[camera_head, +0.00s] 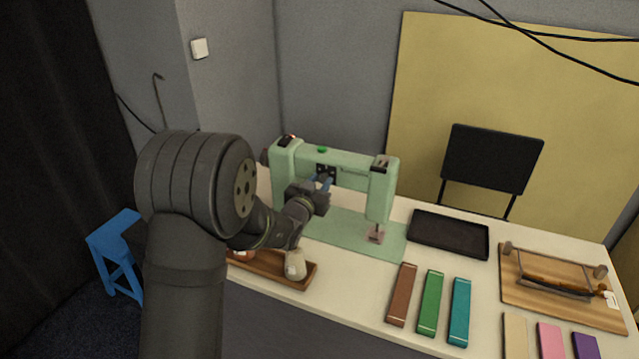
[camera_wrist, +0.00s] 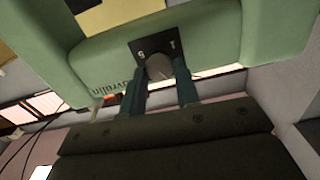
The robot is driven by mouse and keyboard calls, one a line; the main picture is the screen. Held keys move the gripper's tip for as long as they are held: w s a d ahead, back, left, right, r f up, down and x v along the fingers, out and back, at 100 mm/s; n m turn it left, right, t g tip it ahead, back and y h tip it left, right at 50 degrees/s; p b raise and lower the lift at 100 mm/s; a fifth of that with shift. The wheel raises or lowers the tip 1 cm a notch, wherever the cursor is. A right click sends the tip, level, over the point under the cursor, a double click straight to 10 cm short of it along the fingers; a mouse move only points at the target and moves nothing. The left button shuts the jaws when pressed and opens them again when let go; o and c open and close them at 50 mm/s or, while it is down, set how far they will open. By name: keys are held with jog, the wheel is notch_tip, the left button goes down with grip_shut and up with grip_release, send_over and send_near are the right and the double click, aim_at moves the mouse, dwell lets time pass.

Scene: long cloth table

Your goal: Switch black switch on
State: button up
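A pale green sewing machine (camera_head: 340,160) stands on the table. Its front carries a black switch plate (camera_head: 327,170) with a round grey knob, partly covered by my gripper in the head view. The plate (camera_wrist: 153,46) and the knob (camera_wrist: 159,66) are clear in the wrist view, with small white marks above the knob. My gripper (camera_head: 322,182) is at the plate. In the wrist view its two dark blue-green fingers (camera_wrist: 160,80) are apart, one on each side of the knob. I cannot tell whether they touch it.
A wooden tray (camera_head: 270,268) with a thread cone (camera_head: 295,265) sits below my arm. Right of the machine are a black tray (camera_head: 448,234), a wooden board (camera_head: 570,300) and several coloured strips (camera_head: 430,303). A blue stool (camera_head: 115,240) stands left of the table.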

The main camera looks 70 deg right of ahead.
jog(key=shift+m, duration=0.5)
jog(key=m, duration=0.3)
jog(key=shift+s, duration=0.1)
jog(key=m, duration=0.4)
jog(key=shift+m, duration=0.3)
jog(key=m, duration=0.4)
jog(key=shift+f, duration=0.1)
jog(key=m, duration=0.4)
jog(key=shift+m, duration=0.3)
jog(key=shift+s, duration=0.1)
jog(key=o, duration=0.9)
jog(key=shift+o, duration=0.2)
